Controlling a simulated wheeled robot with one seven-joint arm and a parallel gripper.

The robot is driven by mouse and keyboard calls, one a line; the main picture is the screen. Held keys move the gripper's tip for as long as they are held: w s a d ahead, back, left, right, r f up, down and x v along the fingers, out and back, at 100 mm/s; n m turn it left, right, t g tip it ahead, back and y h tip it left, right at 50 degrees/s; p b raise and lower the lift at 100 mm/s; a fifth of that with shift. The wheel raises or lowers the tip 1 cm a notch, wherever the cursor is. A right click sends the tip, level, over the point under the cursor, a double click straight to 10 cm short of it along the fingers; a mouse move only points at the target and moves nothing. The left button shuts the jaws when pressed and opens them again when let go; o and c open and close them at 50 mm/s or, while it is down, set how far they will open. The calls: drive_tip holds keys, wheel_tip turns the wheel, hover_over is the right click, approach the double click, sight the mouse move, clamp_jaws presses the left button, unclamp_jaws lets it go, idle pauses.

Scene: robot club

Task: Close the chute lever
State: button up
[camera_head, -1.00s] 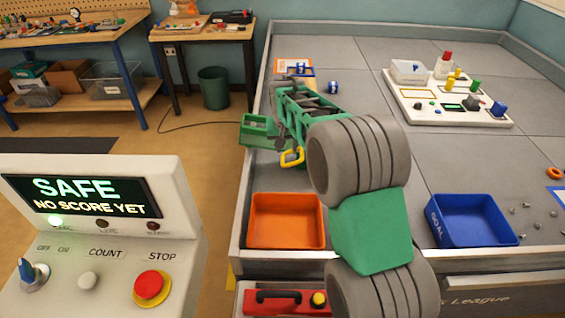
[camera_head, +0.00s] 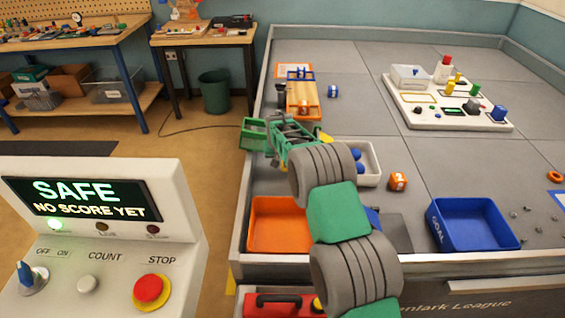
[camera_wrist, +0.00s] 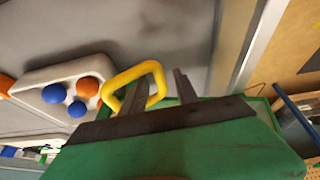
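A yellow loop handle (camera_wrist: 128,74), which looks like the chute lever's grip, shows at my gripper in the wrist view. My gripper (camera_wrist: 158,82) has its two dark fingers apart. The left finger overlaps the loop; whether it passes through or only in front is unclear. The right finger is clear of it. In the head view, a bit of yellow (camera_head: 324,137) shows just right of my gripper (camera_head: 275,152). An orange ramp with blue parts (camera_head: 302,97), possibly the chute, lies beyond. My gripper and arm hide the lever's base.
A green bin (camera_head: 252,136) hangs at the table's left edge. Orange (camera_head: 256,240) and blue (camera_head: 470,240) trays stand at the front. The table's middle is clear.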

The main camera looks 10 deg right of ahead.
clamp_jaws()
idle(1.3)
